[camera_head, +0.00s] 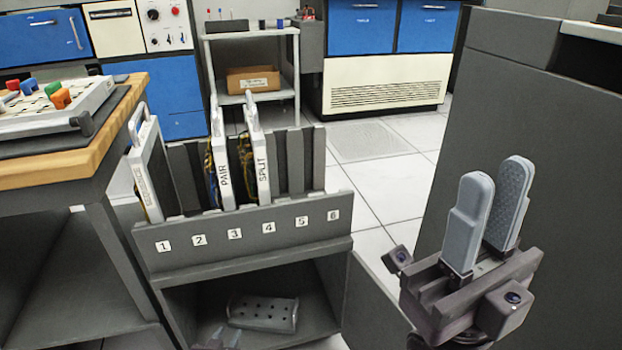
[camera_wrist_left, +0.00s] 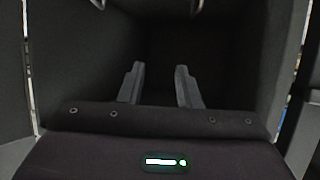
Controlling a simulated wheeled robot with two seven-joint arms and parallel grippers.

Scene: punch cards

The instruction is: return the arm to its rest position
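My right gripper (camera_head: 498,174) stands at the right of the head view with its grey fingers pointing up. They are apart and nothing shows between them; the inner pad of one finger is visible. My left gripper (camera_wrist_left: 160,68) shows in the left wrist view with two dark fingers apart and empty, facing a dark, box-like space. In the head view only small grey tips at the bottom edge, in front of the rack's lower opening, seem to belong to it; the rest of that arm is out of frame.
A grey rack (camera_head: 262,232) with slots numbered 1 to 6 holds upright framed boards, including PAIR (camera_head: 223,175) and SPLIT (camera_head: 261,170). A perforated grey piece (camera_head: 262,313) lies on its lower shelf. A wooden-topped table (camera_head: 120,125) is left; a dark cabinet (camera_head: 560,130) is right.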

